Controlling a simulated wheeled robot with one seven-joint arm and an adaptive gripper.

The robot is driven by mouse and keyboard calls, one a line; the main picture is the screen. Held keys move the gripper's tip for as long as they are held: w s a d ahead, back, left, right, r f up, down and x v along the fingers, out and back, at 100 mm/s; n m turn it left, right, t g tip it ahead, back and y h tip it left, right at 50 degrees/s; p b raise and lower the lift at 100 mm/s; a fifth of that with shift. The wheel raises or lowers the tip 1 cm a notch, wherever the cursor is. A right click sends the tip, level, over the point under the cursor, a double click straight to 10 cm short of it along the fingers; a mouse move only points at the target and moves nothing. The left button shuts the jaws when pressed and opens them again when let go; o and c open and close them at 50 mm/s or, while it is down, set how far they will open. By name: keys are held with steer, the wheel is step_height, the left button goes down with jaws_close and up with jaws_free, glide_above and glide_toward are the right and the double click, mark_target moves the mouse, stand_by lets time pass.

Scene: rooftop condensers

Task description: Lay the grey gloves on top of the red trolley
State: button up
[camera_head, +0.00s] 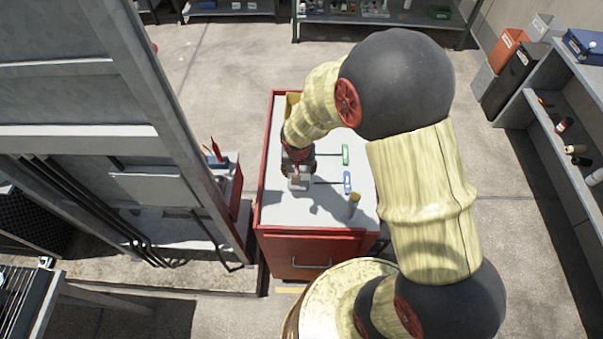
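The red trolley (310,247) stands in the middle of the view, with a pale grey top and a drawer handle on its front. My gripper (299,182) hangs over the left half of the trolley top, pointing down. A small pale grey patch shows at its fingertips; I cannot tell whether this is part of the fingers or something held. The fingers are too small to tell open from shut. I cannot make out the grey gloves for certain anywhere in this view.
A green-handled tool (345,154), a blue-handled tool (347,182) and a tan cylinder (353,204) are on the trolley's right half. A yellow item (291,103) is at its back left. Tall grey metalwork (90,100) stands left; a shelf unit (560,120) stands right.

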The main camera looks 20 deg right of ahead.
steer(key=shift+f+b, duration=0.5)
steer(key=shift+f, duration=1.45)
steer(key=shift+f, duration=0.2)
steer(key=o, duration=1.2)
steer(key=shift+c, duration=0.2)
steer(key=shift+r, duration=0.1)
